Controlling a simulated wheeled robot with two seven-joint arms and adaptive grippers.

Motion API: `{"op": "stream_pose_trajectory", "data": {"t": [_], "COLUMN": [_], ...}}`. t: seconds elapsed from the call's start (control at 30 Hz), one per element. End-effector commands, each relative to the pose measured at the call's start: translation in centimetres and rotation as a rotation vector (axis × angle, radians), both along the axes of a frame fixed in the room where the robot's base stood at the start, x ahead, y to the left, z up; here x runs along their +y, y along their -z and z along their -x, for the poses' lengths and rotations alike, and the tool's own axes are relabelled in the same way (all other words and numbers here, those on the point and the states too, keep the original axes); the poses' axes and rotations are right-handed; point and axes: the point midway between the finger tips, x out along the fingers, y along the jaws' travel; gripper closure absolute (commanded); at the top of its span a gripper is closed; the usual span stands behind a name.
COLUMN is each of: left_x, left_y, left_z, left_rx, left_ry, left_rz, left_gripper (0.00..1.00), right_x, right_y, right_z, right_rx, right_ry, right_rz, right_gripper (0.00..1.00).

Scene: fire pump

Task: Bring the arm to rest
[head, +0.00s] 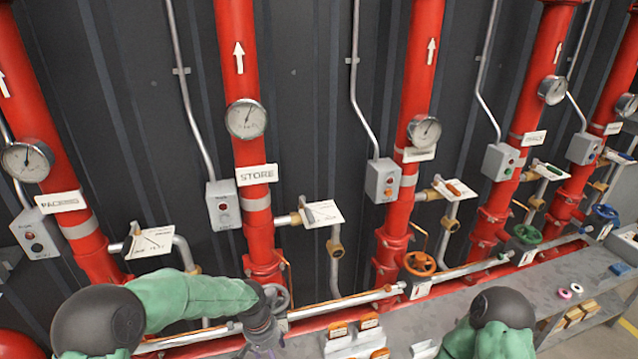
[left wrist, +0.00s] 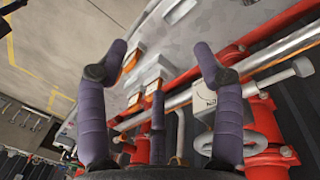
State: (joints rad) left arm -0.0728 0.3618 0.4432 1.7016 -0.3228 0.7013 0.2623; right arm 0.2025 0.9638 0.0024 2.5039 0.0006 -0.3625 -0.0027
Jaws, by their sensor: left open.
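My left arm (head: 190,297), in a green sleeve, comes in from the left, and its left gripper (head: 262,345) points down past the bench's near side. The right gripper is out of view.
Red pipes (head: 240,70) with gauges (head: 245,119) stand along the dark wall. An orange handwheel (head: 420,264) and a green handwheel (head: 527,234) sit farther right. Pink and white rings (head: 564,293) lie to the right.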

Motion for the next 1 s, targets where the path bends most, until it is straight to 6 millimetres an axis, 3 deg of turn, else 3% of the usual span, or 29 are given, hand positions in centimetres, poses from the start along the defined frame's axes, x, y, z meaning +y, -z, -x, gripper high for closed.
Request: {"op": "stream_pose_trajectory", "data": {"t": [0.03, 0.17, 0.3, 0.5, 0.7, 1.0], "left_x": [-0.3, -1.3, -2.4, -3.1, -2.8, -2.6], "left_y": [2.0, 6.8, 13.2, 19.7, 22.1, 22.5], "left_z": [0.9, 3.2, 7.7, 14.6, 19.0, 20.0], "left_rx": [0.013, 0.023, 0.036, 0.029, 0.016, 0.008], "left_ry": [-0.003, -0.023, -0.078, -0.189, -0.26, -0.274], "left_rz": [0.018, 0.082, 0.16, 0.214, 0.208, 0.202], "left_gripper": [0.33, 0.33, 0.33, 0.33, 0.33, 0.33], "right_x": [0.0, 0.0, 0.0, 0.0, 0.0, 0.0], "right_y": [0.3, 1.0, 1.9, 3.1, 3.7, 3.8], "right_z": [0.0, 0.0, 0.0, 0.0, 0.0, 0.0], "right_rx": [0.0, -0.001, -0.001, 0.0, 0.0, -0.001], "right_ry": [0.0, 0.0, 0.0, 0.0, 0.0, 0.0], "right_rz": [0.0, 0.0, 0.0, 0.0, 0.0, 0.0], "right_gripper": [0.6, 0.6, 0.6, 0.6, 0.6, 0.6]}}
